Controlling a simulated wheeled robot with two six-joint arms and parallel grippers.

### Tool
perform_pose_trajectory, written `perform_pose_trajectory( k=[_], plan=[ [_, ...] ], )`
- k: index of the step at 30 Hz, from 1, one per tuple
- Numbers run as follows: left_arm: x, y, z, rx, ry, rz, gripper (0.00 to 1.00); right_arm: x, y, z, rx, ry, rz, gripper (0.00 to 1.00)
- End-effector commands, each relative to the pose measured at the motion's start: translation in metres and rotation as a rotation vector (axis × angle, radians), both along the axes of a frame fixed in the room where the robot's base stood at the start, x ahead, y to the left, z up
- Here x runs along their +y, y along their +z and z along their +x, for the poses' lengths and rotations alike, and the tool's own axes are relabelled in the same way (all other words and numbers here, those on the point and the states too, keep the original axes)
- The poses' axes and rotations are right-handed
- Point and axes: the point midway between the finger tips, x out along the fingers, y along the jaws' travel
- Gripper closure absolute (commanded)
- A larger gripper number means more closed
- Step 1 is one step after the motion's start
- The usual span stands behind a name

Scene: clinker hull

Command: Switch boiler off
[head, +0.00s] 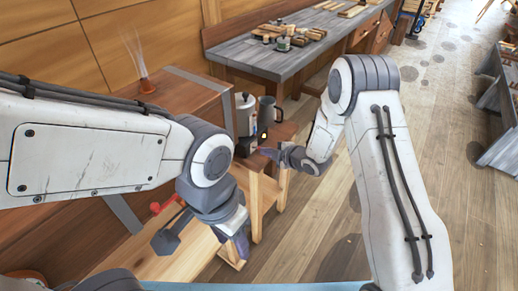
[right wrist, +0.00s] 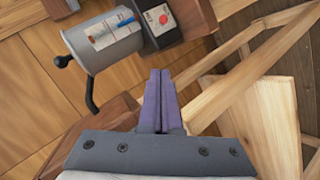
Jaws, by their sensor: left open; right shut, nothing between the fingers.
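My left gripper (head: 203,244) is open and empty, lower left, over the bench. The button cannot be made out in the head view.
A red handle (head: 156,207) shows near my left gripper. A workbench (head: 285,60) with wooden pieces stands at the back. The floor (head: 320,225) between my arms is clear.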

Motion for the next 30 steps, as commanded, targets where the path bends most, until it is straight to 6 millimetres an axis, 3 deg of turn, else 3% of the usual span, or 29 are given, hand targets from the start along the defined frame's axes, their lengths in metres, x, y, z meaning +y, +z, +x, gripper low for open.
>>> perform_pose_trajectory(
  k=[15,21,30],
  plan=[
    [0.000,0.018,0.000,0.000,0.000,0.000,0.50,0.055,-0.048,0.062,0.001,0.002,0.001,1.00],
    [0.000,0.026,0.000,0.000,0.000,0.000,0.50,0.032,-0.061,0.077,0.001,-0.002,0.001,1.00],
    [0.000,0.027,0.000,0.000,0.000,0.000,0.50,0.025,-0.067,0.082,0.001,-0.001,0.001,1.00]
  ],
)
